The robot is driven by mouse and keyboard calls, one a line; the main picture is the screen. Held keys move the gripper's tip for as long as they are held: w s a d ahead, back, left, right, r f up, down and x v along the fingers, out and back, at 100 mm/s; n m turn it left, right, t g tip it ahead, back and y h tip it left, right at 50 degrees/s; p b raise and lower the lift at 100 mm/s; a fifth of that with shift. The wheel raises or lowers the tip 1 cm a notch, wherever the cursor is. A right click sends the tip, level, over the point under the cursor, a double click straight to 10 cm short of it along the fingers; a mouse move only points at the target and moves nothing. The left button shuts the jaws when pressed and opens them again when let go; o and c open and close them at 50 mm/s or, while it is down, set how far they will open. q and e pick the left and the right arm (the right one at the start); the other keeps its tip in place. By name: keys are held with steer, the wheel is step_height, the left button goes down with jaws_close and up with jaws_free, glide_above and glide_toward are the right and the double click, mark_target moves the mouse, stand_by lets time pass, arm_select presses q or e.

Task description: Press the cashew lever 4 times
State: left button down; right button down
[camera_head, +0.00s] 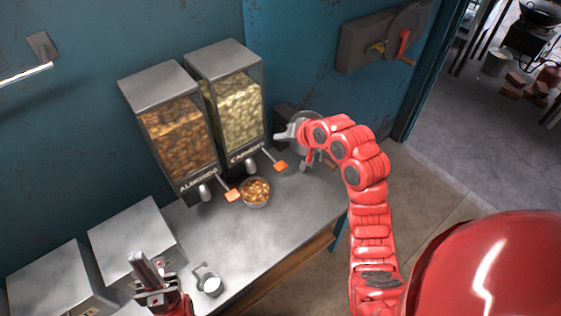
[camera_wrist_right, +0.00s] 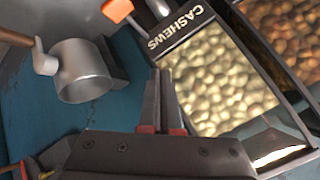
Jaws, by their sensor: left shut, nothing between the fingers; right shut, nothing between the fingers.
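The cashew dispenser (camera_head: 235,95) stands against the blue wall, filled with pale nuts. Its lever (camera_head: 281,167) has an orange tip and sticks out low at the front. In the right wrist view the dispenser (camera_wrist_right: 205,80) appears rotated, with the orange lever tip (camera_wrist_right: 117,10) at the top edge. My right gripper (camera_wrist_right: 166,98) is shut and empty beside the dispenser; in the head view it is partly hidden by the red arm and apart from the lever. My left gripper (camera_head: 145,270) is shut and empty at the lower left, over the counter.
The almond dispenser (camera_head: 178,135) stands left of the cashew one, with its own orange-tipped lever (camera_head: 232,195). A bowl of nuts (camera_head: 256,191) sits below the levers. A small metal cup (camera_head: 210,284) is near my left gripper. A metal pot (camera_wrist_right: 85,72) is close to my right gripper.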

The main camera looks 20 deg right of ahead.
steer(key=shift+s+g, duration=0.3)
steer(key=shift+s, duration=0.1)
steer(key=shift+f, duration=0.15)
steer(key=b, duration=0.5)
glide_above(283, 168)
step_height(283, 168, down, 8)
steer(key=shift+r, duration=0.15)
steer(key=shift+f, duration=0.4)
stand_by(1.4)
steer(key=shift+f, duration=0.4)
